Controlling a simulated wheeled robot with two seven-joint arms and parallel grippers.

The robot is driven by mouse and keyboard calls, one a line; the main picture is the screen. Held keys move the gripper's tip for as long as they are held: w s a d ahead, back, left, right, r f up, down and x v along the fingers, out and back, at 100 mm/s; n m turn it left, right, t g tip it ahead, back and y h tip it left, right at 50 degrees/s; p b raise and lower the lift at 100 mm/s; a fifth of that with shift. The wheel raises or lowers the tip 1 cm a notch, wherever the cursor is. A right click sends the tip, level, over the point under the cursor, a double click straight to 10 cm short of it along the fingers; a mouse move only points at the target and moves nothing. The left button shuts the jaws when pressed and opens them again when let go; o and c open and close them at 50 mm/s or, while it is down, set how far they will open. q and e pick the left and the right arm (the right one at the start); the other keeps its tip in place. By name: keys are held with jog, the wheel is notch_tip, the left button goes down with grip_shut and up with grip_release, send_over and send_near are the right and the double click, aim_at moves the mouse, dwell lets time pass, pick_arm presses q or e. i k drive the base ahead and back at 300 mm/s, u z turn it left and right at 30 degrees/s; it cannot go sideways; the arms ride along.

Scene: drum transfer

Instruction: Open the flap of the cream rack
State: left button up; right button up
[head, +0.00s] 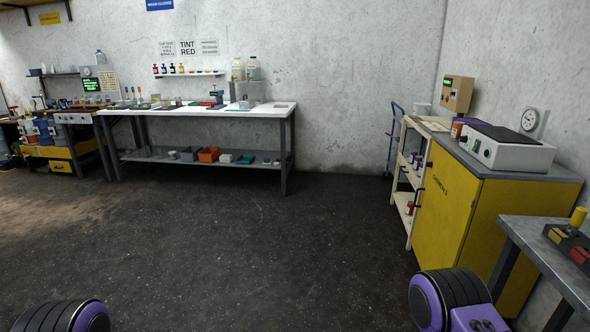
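The cream rack (418,128) stands on the floor at right, against the left side of the yellow cabinet. It is an open frame with shelves that hold a few small items, some of them red. I cannot make out a flap on it or tell whether one is open or shut. Neither of my grippers is in view. Only purple and black parts of my own arms show at the bottom left and bottom right corners, well short of the rack.
A yellow cabinet (446,205) carries a white device (506,152) and stands right of the rack. A grey table (548,240) juts in at lower right. A white-topped bench (200,109) stands along the back wall. The dark floor (240,240) between is clear.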

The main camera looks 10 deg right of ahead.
aim_at(413, 177)
jog(key=i, duration=2.65)
jog(key=z, duration=0.15)
jog(key=i, duration=2.5)
jog(key=z, duration=0.6)
jog(key=i, duration=1.25)
jog(key=z, duration=1.65)
jog(key=i, duration=0.95)
jog(key=z, duration=1.35)
jog(key=i, duration=0.55)
jog(key=z, duration=0.2)
